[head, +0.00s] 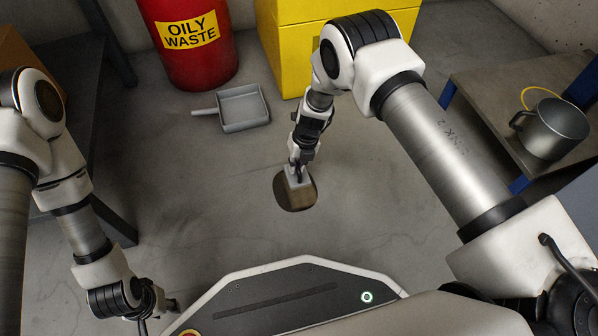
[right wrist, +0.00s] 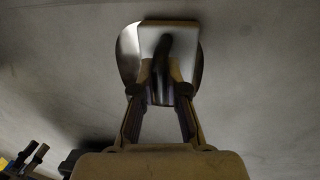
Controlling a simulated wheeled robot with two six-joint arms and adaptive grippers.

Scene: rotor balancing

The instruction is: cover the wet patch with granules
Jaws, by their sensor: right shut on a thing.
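No loose granules can be made out. My left gripper (head: 168,304) is low at the left, its fingers too small to judge.
A grey dustpan (head: 243,108) lies on the floor behind the patch. A red oily waste bin (head: 188,50) and a yellow box (head: 285,50) stand at the back. A metal mug (head: 553,128) stands on a low table (head: 490,95) at right. The floor around the patch is clear.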

